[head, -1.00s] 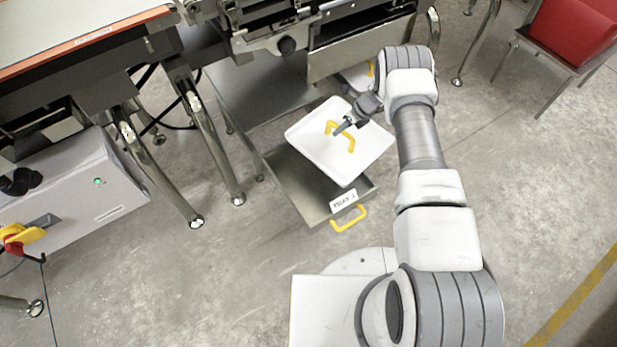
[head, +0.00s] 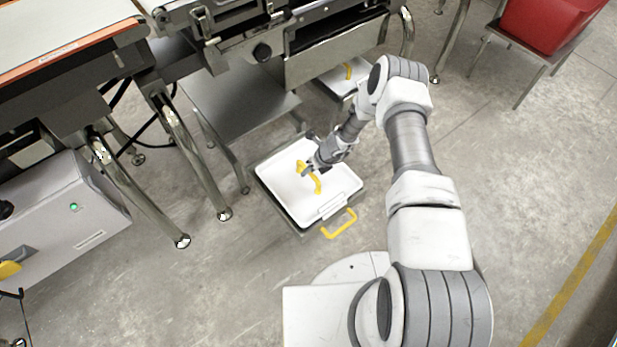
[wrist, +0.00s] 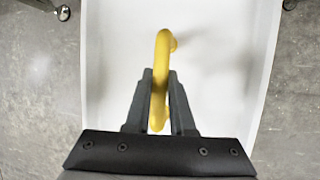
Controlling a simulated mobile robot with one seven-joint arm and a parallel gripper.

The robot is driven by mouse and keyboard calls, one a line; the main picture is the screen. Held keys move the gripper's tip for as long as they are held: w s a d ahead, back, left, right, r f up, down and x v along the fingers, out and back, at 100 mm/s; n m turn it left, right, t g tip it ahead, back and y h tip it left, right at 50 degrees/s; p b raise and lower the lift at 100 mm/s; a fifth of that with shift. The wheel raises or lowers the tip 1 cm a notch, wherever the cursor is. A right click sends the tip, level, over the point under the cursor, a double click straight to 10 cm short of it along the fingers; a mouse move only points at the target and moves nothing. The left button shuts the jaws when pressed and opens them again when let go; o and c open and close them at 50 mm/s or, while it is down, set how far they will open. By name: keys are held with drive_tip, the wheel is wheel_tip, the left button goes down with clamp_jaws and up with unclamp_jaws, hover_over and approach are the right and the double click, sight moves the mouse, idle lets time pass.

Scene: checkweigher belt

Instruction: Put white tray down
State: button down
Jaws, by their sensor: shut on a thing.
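The white tray (head: 285,190) is a shallow square tray with a yellow handle (head: 317,184) standing up from its middle. My gripper (head: 307,172) is shut on that yellow handle. In the wrist view my gripper (wrist: 159,100) has a finger on each side of the yellow handle (wrist: 161,60), with the white tray (wrist: 215,60) beneath. The tray lies over or in a grey metal drawer (head: 298,230) with a yellow front pull (head: 339,224). It covers nearly all of the drawer's inside, so whether it touches the drawer floor cannot be told.
A second white tray with a yellow handle (head: 348,72) sits behind my arm, under the machine. A grey metal shelf (head: 235,105) and steel legs (head: 195,150) stand to the left. A red bin (head: 555,22) is at the top right. The floor at right is open.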

sight(305, 180)
drive_tip(key=shift+f+b, duration=0.85)
drive_tip(key=shift+f, duration=1.15)
drive_tip(key=shift+f, duration=0.1)
drive_tip(key=c, duration=0.8)
unclamp_jaws()
drive_tip(key=shift+o, duration=0.2)
